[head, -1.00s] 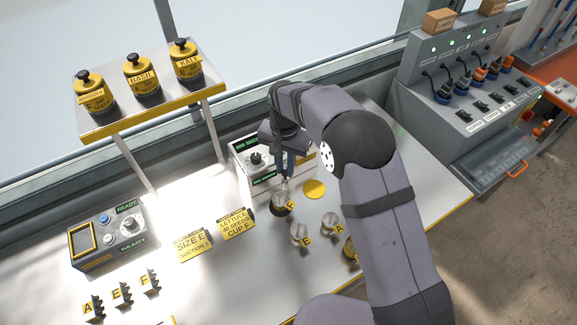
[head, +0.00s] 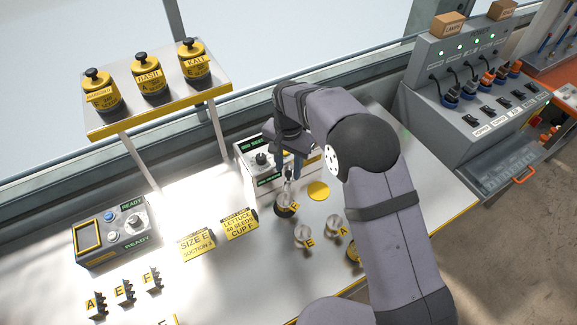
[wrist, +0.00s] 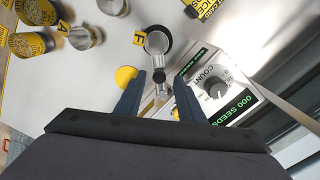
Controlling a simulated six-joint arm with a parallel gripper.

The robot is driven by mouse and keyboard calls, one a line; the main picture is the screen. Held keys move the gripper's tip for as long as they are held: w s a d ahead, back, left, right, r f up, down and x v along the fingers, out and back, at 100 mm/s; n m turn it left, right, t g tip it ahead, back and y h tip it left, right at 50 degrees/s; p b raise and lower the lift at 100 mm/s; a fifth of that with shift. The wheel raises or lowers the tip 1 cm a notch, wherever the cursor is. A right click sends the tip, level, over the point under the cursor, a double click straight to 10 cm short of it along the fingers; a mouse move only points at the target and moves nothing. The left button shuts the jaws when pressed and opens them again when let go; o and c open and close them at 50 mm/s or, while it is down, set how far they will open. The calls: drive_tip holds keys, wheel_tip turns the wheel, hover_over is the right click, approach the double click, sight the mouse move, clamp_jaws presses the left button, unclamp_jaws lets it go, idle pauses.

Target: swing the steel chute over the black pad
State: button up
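The steel chute (wrist: 161,90) is a short steel piece in front of the seed counter, with a dark knob on it in the wrist view. Its outer end appears to lie over the black pad (wrist: 166,31), where a round steel cup marked F also stands; the overlap hides the exact chute end. The black pad also shows in the head view (head: 280,211). My gripper (wrist: 160,78) is open, its two blue fingers on either side of the knob with a gap each side. It shows above the chute in the head view (head: 288,172).
A yellow round pad (head: 318,191) lies right of the black pad. Steel cups marked E (head: 303,237) and A (head: 334,226) stand in front. The seed counter (head: 252,158) stands close behind. Yellow cards (head: 240,223) lie left. A shelf (head: 160,112) with yellow jars rises at back left.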

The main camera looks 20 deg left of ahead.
sight(288, 172)
drive_tip(key=shift+r+b, duration=1.25)
drive_tip(key=shift+r, duration=2.45)
drive_tip(key=s+d+n, duration=0.1)
drive_tip(key=s+d, duration=0.2)
drive_tip(key=d, duration=0.6)
drive_tip(key=s+d, duration=0.2)
drive_tip(key=d, duration=0.8)
drive_tip(key=s+d+f+n, duration=0.1)
drive_tip(key=s+d+f, duration=0.1)
drive_tip(key=s+d, duration=0.3)
drive_tip(key=s+d+f, duration=0.2)
drive_tip(key=s+d, duration=0.4)
drive_tip(key=s, duration=0.4)
drive_tip(key=shift+s+d+n, duration=0.3)
drive_tip(key=shift+s+n, duration=0.1)
